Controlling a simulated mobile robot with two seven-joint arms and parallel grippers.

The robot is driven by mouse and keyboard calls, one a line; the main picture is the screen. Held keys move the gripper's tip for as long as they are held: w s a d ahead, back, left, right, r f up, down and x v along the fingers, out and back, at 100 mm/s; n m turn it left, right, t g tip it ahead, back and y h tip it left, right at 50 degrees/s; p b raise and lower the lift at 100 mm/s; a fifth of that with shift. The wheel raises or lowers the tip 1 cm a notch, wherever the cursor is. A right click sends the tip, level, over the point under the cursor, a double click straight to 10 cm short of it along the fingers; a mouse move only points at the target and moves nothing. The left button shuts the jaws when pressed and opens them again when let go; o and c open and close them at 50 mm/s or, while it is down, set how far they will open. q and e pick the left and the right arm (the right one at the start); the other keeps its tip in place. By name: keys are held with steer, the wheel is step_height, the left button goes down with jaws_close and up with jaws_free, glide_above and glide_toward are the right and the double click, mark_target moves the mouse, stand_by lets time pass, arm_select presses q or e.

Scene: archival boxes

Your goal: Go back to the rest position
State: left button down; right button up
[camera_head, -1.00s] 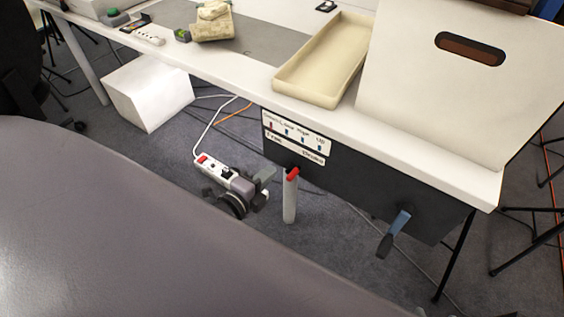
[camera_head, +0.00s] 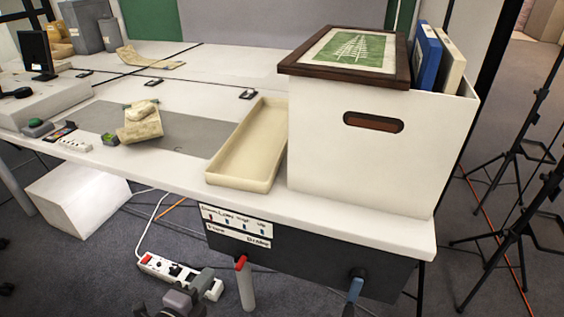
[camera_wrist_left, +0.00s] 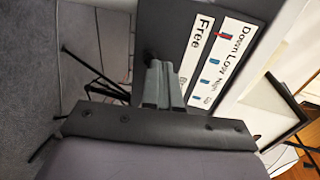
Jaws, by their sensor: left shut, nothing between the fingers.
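My left gripper (camera_head: 203,281) shows at the bottom of the head view, below the table's front edge and left of a red-tipped lever (camera_head: 241,263). Its fingers are shut and hold nothing. In the left wrist view my left gripper (camera_wrist_left: 163,84) also shows with its fingers together, in front of the dark panel with the white label (camera_wrist_left: 213,60). They seem clear of the panel, though the exact gap is hard to judge. My right gripper is in neither view.
The white table (camera_head: 330,208) carries a cream tray (camera_head: 217,181), a white archival box (camera_head: 330,155) and a framed picture (camera_head: 352,49). A blue-handled lever (camera_head: 354,288) sticks out from the dark front panel (camera_head: 300,262). A power strip (camera_head: 158,266) lies below; black tripods (camera_head: 520,225) stand at right.

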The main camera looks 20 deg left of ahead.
arm_select(q)
steer(key=s+d+f+n+g+h, duration=0.1)
steer(key=s+d+n+g, duration=0.1)
steer(key=s+d+n, duration=0.45)
steer(key=s+d+f+n+g, duration=0.1)
steer(key=s+n+g, duration=0.2)
steer(key=n, duration=0.6)
step_height(320, 180, up, 15)
steer(key=s+n+p, duration=0.1)
steer(key=p, duration=1.7)
steer(key=shift+s+a, duration=0.15)
steer(key=shift+s, duration=0.15)
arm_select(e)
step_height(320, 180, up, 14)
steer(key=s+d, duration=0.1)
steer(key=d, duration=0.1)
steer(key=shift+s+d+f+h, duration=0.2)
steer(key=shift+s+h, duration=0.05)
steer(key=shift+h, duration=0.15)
